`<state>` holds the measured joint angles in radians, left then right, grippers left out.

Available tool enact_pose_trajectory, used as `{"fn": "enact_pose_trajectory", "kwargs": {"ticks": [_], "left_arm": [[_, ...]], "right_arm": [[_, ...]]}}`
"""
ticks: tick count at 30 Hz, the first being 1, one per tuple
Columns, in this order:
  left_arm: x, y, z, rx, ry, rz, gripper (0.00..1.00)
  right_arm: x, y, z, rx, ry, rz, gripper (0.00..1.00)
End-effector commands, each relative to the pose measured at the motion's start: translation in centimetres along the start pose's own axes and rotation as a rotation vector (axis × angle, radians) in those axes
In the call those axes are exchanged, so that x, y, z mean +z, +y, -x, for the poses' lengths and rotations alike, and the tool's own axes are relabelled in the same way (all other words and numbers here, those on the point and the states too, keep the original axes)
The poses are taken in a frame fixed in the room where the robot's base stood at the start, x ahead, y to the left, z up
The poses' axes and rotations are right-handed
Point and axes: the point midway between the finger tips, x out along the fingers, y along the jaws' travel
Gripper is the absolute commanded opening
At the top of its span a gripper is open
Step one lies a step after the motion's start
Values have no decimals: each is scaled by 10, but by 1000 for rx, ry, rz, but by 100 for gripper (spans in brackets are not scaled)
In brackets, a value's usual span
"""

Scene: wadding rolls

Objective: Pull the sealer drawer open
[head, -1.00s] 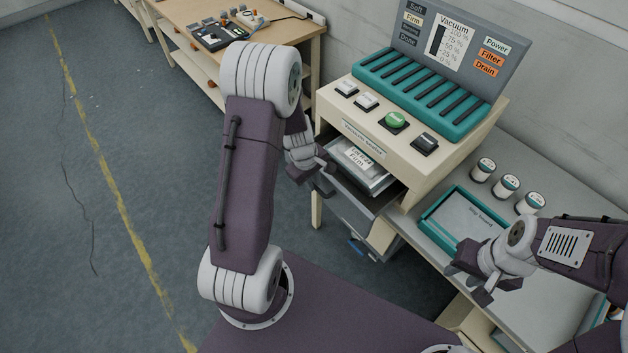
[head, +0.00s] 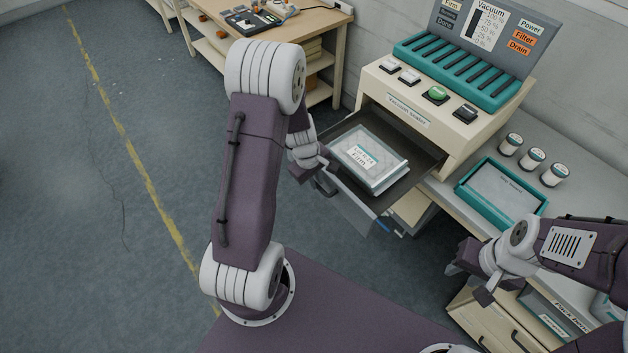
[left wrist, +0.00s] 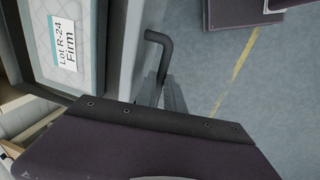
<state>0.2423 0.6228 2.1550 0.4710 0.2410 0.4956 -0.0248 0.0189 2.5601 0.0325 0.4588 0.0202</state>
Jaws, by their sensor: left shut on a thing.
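The vacuum sealer (head: 450,115) is a cream cabinet with a teal ribbed top. Its grey drawer (head: 420,168) stands well out from the cabinet front. Inside lies a clear quilted pack (head: 370,160) labelled "Lot R-24 Firm", also in the left wrist view (left wrist: 66,42). My left gripper (head: 326,174) is at the drawer front, shut on the drawer handle (left wrist: 160,48), whose dark bent end shows in the left wrist view. The grip itself is mostly hidden. My right gripper (head: 472,278) is apart from the sealer, beside the bench; its finger gap is unclear.
A teal-rimmed tray (head: 462,190) and three white jars (head: 532,158) sit on the grey bench right of the sealer. Buttons (head: 436,94) line the sealer's front ledge. A wooden table (head: 290,28) stands behind. The floor to the left is clear.

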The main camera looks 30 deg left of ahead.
Motion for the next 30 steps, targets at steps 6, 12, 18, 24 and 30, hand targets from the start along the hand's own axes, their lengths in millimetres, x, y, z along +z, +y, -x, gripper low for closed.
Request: {"fn": "enact_pose_trajectory", "kwargs": {"ticks": [6, 12, 18, 24, 30], "left_arm": [[-1, 1, 0, 2, 3, 0, 0], [-1, 1, 0, 2, 3, 0, 34], [-1, 1, 0, 2, 3, 0, 34], [-2, 2, 32, 6, 6, 0, 34], [-2, 1, 73, 5, 5, 1, 34]], "right_arm": [[0, 0, 0, 0, 0, 0, 36], [0, 0, 0, 0, 0, 0, 36], [0, 0, 0, 0, 0, 0, 36], [-1, 0, 11, 0, 0, 0, 36], [-2, 0, 16, 0, 0, 0, 36]]}}
